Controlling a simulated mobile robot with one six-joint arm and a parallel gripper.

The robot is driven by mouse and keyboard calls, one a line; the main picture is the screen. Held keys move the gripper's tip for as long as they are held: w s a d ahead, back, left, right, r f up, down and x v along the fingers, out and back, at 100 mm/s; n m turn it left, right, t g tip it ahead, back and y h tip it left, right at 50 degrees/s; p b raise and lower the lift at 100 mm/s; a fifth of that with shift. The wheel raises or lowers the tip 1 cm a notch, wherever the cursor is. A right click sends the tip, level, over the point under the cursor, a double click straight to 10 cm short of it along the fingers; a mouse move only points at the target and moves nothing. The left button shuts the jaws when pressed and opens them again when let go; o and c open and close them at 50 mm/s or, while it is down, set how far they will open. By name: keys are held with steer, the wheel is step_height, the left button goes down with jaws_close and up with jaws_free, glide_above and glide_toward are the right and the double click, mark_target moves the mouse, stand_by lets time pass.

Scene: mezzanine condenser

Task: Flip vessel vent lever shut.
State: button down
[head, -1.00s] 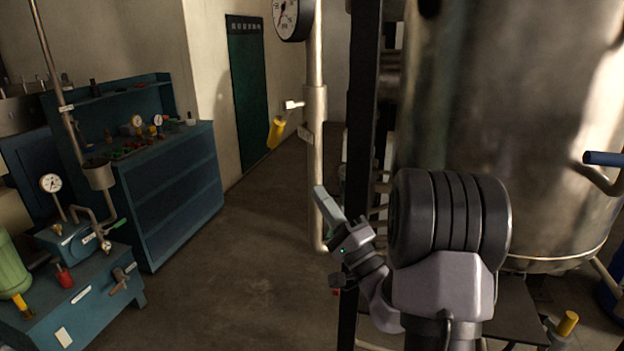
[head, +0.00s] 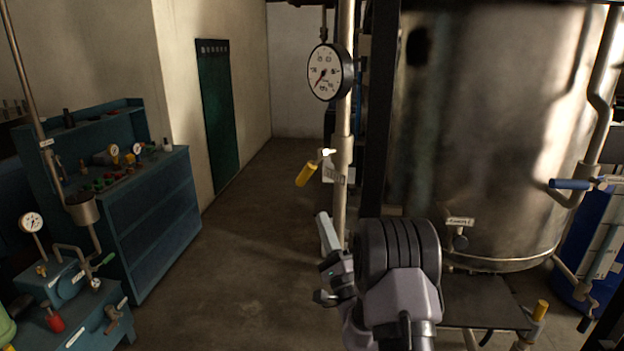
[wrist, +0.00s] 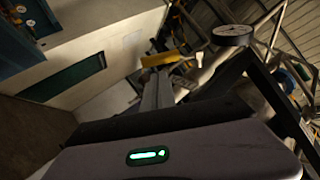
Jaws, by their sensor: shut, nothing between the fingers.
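A lever with a yellow grip (head: 306,174) and a pale hub sits on the upright pipe (head: 341,120) left of the big metal vessel (head: 490,120). Its grip points down and to the left. The tag below it is too small to read. My gripper (head: 326,233) is shut and empty, below and slightly right of the yellow grip, apart from it in the picture. In the wrist view the yellow grip (wrist: 160,59) shows just beyond my gripper's fingers (wrist: 157,90); I cannot tell the gap. A blue-handled lever (head: 570,184) is at the vessel's right.
A round gauge (head: 328,72) hangs above the yellow grip. A dark post (head: 377,120) stands between pipe and vessel. Another yellow-handled valve (head: 541,309) is low at the right. A blue bench (head: 155,215) stands left; the floor (head: 235,260) between is clear.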

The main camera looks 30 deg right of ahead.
mark_target(307, 179)
steer(key=p+x, duration=0.2)
steer(key=x, duration=0.7)
steer(key=shift+w+r+p, duration=0.15)
steer(key=shift+w+p, duration=0.1)
steer(key=shift+p, duration=0.05)
steer(key=shift+b, duration=0.5)
